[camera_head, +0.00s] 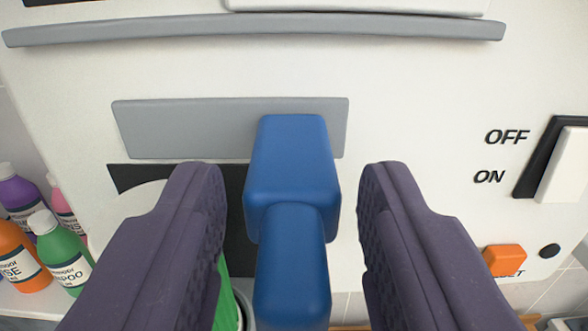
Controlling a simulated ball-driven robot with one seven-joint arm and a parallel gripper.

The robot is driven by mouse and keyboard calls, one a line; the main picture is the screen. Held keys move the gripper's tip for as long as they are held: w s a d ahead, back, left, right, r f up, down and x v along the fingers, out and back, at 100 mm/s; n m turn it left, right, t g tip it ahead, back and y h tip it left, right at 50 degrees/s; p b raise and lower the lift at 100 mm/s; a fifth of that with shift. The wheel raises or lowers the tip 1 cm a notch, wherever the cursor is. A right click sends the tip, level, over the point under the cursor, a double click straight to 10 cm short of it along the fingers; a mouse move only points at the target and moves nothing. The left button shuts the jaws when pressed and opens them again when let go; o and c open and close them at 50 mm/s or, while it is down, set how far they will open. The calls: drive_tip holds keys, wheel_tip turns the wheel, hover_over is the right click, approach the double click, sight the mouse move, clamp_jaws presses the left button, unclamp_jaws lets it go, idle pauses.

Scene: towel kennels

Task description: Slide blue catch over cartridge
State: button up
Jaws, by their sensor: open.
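The blue catch (293,165) stands out from a white machine front, in the middle of the view. Its wide block lies over the right part of a grey strip, and a narrower blue stem runs down from it to the bottom edge. My gripper (290,185) is open, one dark purple finger on each side of the catch, with a gap visible on both sides. A dark recess (237,225) lies below the grey strip (180,130). A white rounded shape (140,208), possibly the cartridge, shows in it at left, partly hidden by the left finger.
At right are a white OFF/ON rocker switch (566,165), an orange button (504,260) and a black knob (549,251). Several bottles, including a green one (62,252), stand at lower left. A long grey bar (250,27) crosses the top.

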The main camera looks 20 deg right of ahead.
clamp_jaws()
drive_tip(key=w+a+p, duration=0.1)
drive_tip(key=a+p, duration=0.2)
drive_tip(key=a, duration=0.3)
drive_tip(key=shift+w+p, duration=0.3)
drive_tip(key=shift+p, duration=0.1)
unclamp_jaws()
drive_tip(key=shift+a, duration=0.3)
drive_tip(key=shift+d, duration=0.1)
drive_tip(key=b+v, duration=0.1)
drive_tip(key=v, duration=0.6)
drive_tip(key=shift+s, duration=0.35)
